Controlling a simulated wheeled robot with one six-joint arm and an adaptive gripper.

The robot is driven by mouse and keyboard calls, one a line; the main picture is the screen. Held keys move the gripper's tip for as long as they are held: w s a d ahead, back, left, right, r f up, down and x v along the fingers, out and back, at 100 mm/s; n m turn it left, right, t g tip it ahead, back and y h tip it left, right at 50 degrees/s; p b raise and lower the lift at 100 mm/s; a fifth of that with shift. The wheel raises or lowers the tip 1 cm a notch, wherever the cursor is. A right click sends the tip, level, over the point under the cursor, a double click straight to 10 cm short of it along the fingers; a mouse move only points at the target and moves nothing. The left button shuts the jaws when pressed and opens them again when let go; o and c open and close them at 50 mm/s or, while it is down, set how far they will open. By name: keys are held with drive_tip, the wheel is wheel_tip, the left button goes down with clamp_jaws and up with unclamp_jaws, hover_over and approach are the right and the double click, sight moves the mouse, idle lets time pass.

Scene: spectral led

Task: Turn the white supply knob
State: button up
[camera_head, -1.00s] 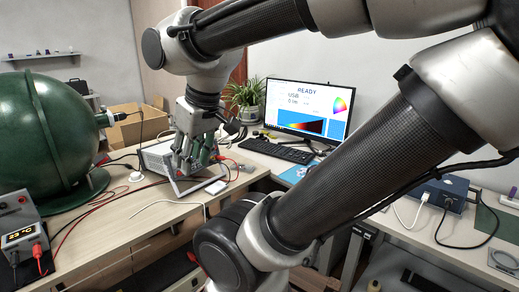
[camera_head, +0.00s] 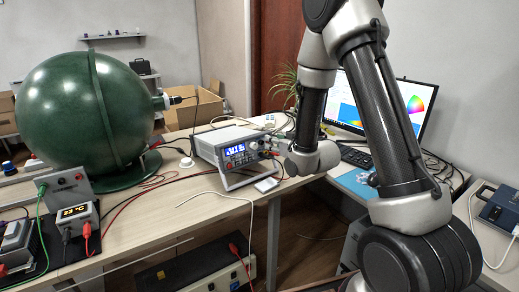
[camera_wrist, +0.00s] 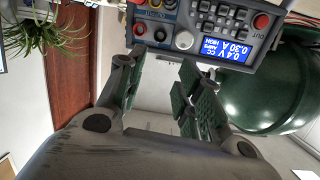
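The power supply (camera_head: 228,134) stands on the bench with its blue display lit. In the wrist view its panel (camera_wrist: 226,20) appears upside down, with the display reading about 0.4 V and 0.30 A. The white supply knob (camera_wrist: 184,40) is on this panel, beside the display and buttons; I cannot make it out clearly in the head view. My gripper (camera_wrist: 158,72) is open and empty, its two green-padded fingers apart and pointing towards the panel near the knob. The fingers look clear of the knob. In the head view my wrist hides most of the gripper.
A large green sphere (camera_head: 85,110) stands left of the supply. Red and black knobs or sockets sit close to the white knob. Red and white cables cross the bench (camera_head: 160,213). A monitor (camera_head: 415,105) and keyboard (camera_head: 357,156) are to the right.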

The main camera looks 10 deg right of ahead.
drive_tip(key=t+y, duration=0.2)
approach(255, 146)
drive_tip(key=x, duration=0.8)
drive_tip(key=c, duration=0.7)
